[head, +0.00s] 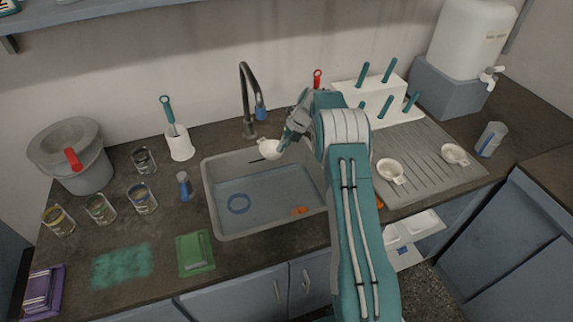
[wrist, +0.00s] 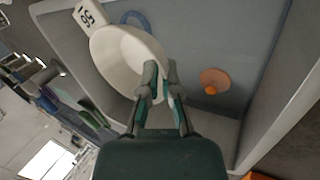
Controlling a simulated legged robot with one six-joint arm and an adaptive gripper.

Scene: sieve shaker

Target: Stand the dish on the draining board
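A small white dish (head: 269,149) with a tab marked 56 is held over the back of the sink, by the tap. In the wrist view the dish (wrist: 122,58) is tilted, its hollow side showing. My gripper (head: 283,146) is closed on the dish's rim; its fingertips (wrist: 158,88) pinch the wall in the wrist view. The grey ridged draining board (head: 428,168) is right of the sink, partly hidden by my arm. Two similar white dishes stand on it: one at the left (head: 390,171), one farther right (head: 454,154).
The sink (head: 270,194) holds a blue ring (head: 238,204) and an orange stopper (head: 300,210). The tap (head: 246,100) rises behind it. A white rack with teal pegs (head: 375,98) stands behind the board.

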